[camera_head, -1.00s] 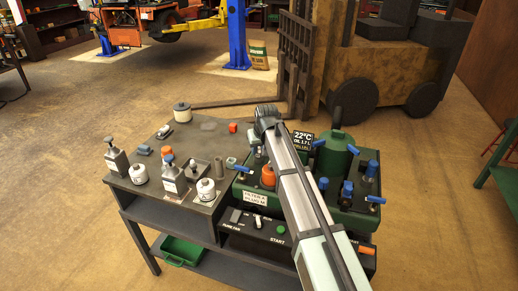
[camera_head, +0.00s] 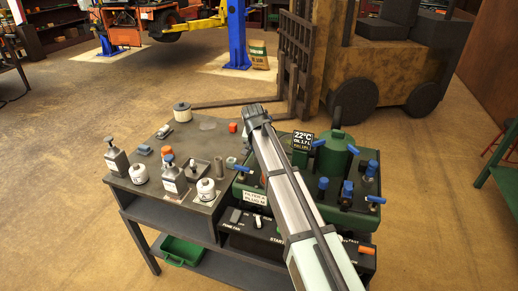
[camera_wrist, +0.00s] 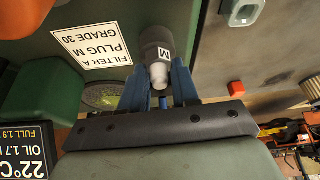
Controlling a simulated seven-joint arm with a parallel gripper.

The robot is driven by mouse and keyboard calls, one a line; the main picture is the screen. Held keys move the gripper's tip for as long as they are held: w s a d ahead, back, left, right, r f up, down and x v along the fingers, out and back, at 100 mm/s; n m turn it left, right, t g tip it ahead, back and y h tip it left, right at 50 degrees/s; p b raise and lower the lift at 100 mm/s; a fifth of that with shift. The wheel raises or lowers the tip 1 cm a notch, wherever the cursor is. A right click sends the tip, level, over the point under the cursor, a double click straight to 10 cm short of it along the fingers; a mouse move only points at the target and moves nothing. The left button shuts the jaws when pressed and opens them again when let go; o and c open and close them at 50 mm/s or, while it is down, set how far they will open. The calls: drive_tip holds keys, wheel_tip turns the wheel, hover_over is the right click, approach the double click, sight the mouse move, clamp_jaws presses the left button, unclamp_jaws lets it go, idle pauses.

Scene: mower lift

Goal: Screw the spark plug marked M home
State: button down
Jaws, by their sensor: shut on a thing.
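The spark plug marked M (camera_wrist: 156,48) shows in the wrist view as a dark grey cylinder with a white end and a small M label. My gripper (camera_wrist: 160,82) is shut on its white end with two blue fingers. The plug's far end points away from my gripper; I cannot tell whether it touches or sits in anything. In the head view my gripper (camera_head: 254,114) is at the top end of my arm over the back of the bench, and the plug is hidden there. The green engine unit (camera_head: 350,214) stands on the bench's right side.
A card (camera_wrist: 92,46) reads FILTER A, PLUG M, GRADE 30. A display (camera_head: 302,140) reads 22°C and OIL 1.7 L. Bottles and white canisters (camera_head: 206,189) stand on the bench's left. A red block (camera_head: 233,127) lies near my gripper. A forklift stands behind.

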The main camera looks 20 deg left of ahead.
drive_tip(key=m+h, duration=0.1)
drive_tip(key=m, duration=0.3)
drive_tip(key=shift+h, duration=0.3)
drive_tip(key=shift+m+g+h, duration=0.3)
drive_tip(key=shift+m+h, duration=0.1)
drive_tip(key=shift+m, duration=0.8)
drive_tip(key=shift+m+h, duration=0.3)
drive_tip(key=shift+m, duration=0.8)
drive_tip(key=m+g+h, duration=0.1)
drive_tip(key=m, duration=0.2)
drive_tip(key=shift+m+g, duration=0.3)
drive_tip(key=shift+f, duration=0.1)
drive_tip(key=shift+m, duration=0.3)
